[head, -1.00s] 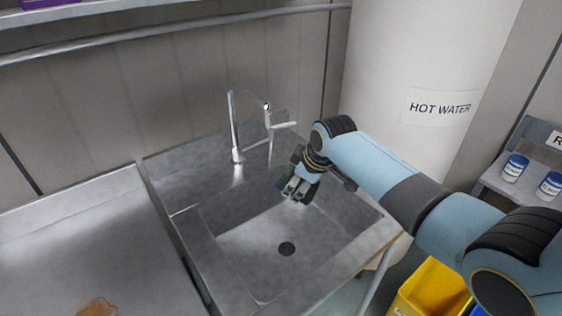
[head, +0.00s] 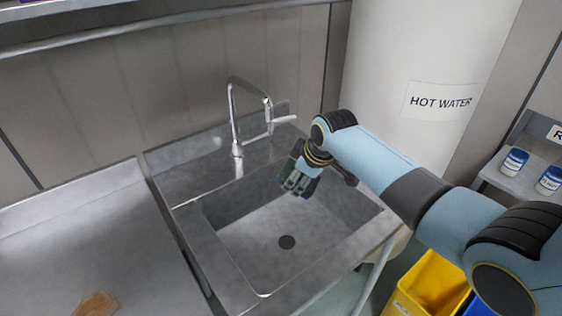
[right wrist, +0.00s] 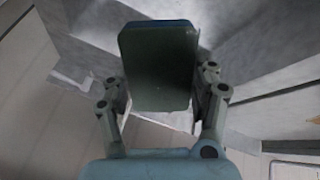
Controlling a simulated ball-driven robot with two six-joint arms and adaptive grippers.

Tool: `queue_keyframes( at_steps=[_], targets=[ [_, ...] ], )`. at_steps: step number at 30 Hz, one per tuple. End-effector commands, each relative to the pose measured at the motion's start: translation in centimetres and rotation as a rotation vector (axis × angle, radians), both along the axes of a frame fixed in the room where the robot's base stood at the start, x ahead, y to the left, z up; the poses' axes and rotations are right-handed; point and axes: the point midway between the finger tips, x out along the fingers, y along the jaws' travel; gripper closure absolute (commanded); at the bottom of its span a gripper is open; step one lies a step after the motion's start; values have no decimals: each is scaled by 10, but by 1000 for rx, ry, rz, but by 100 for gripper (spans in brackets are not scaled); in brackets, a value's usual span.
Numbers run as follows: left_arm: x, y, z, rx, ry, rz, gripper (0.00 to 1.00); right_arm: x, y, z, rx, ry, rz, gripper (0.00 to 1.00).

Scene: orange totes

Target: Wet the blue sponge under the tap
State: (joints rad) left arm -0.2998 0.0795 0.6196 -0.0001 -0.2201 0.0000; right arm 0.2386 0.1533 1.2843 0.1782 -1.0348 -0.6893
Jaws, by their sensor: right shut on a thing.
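My right gripper (head: 297,188) hangs over the back right part of the steel sink basin (head: 265,275). It is shut on a dark blue-green block, which I take to be the blue sponge (right wrist: 158,70). In the right wrist view the block fills the space between the two fingers, with a bluer edge along its top. In the head view it is small and mostly covered by the fingers. The chrome tap (head: 234,120) stands behind the basin, left of and above my gripper. I see no clear water stream. My left gripper is out of view.
A steel counter (head: 70,240) adjoins the sink on the left, with an orange-brown thing (head: 97,304) at its front. A white hot water tank (head: 425,60) stands behind my right arm. A yellow bin (head: 425,285) is at lower right. The basin's front is clear.

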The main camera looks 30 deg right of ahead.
Motion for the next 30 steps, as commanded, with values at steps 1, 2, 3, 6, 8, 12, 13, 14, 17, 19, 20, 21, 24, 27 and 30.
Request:
queue_keyframes(
  at_steps=[1,2,3,6,8,12,13,14,17,19,20,21,24,27,30],
  targets=[
    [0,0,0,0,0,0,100,0,0,0,0,0,0,66],
    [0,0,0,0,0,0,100,0,0,0,0,0,0,66],
    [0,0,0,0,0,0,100,0,0,0,0,0,0,66],
    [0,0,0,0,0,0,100,0,0,0,0,0,0,66],
    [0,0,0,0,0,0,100,0,0,0,0,0,0,66],
    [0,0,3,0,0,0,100,-5,-1,5,-1,-1,0,66],
    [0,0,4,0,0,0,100,-7,-1,7,-1,-1,0,66],
    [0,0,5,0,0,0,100,-10,-1,9,-1,-1,0,66],
    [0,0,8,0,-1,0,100,-19,-1,16,-2,-1,1,66],
    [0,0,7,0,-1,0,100,-25,-2,20,-1,-2,0,66],
    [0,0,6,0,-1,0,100,-27,-2,22,-1,-1,1,66],
    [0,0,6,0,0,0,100,-31,-2,24,-1,-1,0,66],
    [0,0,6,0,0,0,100,-40,-3,31,-2,0,0,66],
    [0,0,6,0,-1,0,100,-46,-3,37,-1,-1,1,66],
    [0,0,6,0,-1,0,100,-50,-3,39,1,1,0,66]
  ],
)
